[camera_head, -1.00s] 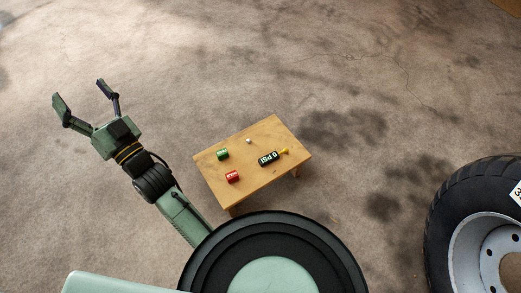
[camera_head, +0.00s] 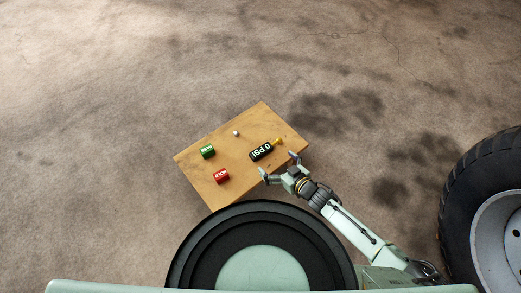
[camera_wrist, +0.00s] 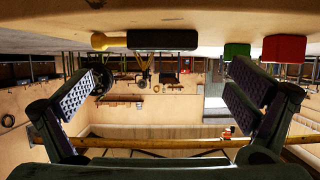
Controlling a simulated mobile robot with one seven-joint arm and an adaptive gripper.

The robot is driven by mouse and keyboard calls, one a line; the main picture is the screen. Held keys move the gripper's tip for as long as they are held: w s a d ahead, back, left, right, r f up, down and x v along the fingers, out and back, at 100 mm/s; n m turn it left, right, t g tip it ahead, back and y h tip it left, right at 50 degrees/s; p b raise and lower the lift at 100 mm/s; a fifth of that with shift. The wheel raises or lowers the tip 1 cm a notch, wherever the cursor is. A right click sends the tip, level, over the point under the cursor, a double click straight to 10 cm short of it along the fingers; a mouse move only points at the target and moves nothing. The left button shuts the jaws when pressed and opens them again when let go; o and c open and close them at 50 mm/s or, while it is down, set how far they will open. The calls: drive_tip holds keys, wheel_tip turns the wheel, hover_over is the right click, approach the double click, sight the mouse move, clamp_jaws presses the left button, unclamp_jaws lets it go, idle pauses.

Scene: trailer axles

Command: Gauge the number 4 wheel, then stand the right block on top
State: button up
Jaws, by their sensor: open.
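The black gauge (camera_head: 261,152), marked 0 PSI with a yellow tip, lies on a small wooden table. It also shows at the top of the wrist view (camera_wrist: 162,39). A green block (camera_head: 207,151) and a red block (camera_head: 221,175) stand on the table left of the gauge, both with small white lettering I cannot read surely. They show top right in the wrist view, green (camera_wrist: 236,50) and red (camera_wrist: 283,48). My gripper (camera_head: 279,166) is open and empty, just beside the gauge at the table's near right edge. A wheel (camera_head: 490,215) is cut off at right; its number is out of view.
The wooden table (camera_head: 262,115) also bears a small white piece (camera_head: 236,133) near its far edge. The concrete floor around the table is clear. In the wrist view, the room appears upside down, with shelves and a wall behind.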

sight(262, 151)
drive_tip(key=x, duration=0.8)
drive_tip(key=shift+w+a+b, duration=0.1)
drive_tip(key=shift+a+b, duration=0.15)
drive_tip(key=shift+b, duration=0.1)
drive_tip(key=shift+c, duration=0.4)
drive_tip(key=c, duration=1.2)
